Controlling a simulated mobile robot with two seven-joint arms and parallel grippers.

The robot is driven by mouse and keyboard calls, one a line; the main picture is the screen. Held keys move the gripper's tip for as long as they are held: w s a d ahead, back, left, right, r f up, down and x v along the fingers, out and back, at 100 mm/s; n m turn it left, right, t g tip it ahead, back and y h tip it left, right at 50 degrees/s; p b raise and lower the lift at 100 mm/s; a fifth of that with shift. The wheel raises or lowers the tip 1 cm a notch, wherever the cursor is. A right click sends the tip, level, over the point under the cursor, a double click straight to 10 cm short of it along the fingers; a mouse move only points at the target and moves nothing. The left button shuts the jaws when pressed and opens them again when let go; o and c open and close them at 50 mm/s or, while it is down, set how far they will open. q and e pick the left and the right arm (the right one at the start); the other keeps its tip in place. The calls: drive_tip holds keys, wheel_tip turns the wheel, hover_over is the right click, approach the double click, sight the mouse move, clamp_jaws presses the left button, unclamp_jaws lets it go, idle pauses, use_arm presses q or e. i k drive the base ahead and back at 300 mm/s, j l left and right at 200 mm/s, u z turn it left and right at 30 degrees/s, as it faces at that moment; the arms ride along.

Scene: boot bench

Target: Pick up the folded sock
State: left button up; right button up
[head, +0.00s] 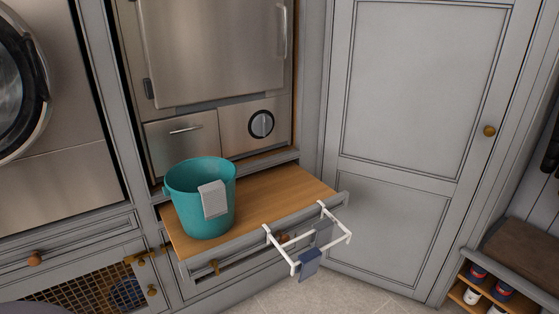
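I cannot tell for sure which item is the folded sock. A small dark blue folded textile (310,263) hangs over the front bar of a white rack (347,238). A light grey folded cloth (214,200) hangs over the rim of a teal bucket (186,210). Neither of my grippers shows in the head view.
The bucket stands on a pulled-out wooden shelf (285,187), whose right part is bare. The rack hooks over its front edge. A grey cabinet door (395,215) is shut at the right. Shoes (472,296) sit in a bench at the lower right.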

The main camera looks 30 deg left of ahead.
sight(213, 194)
drive_tip(key=u, duration=1.45)
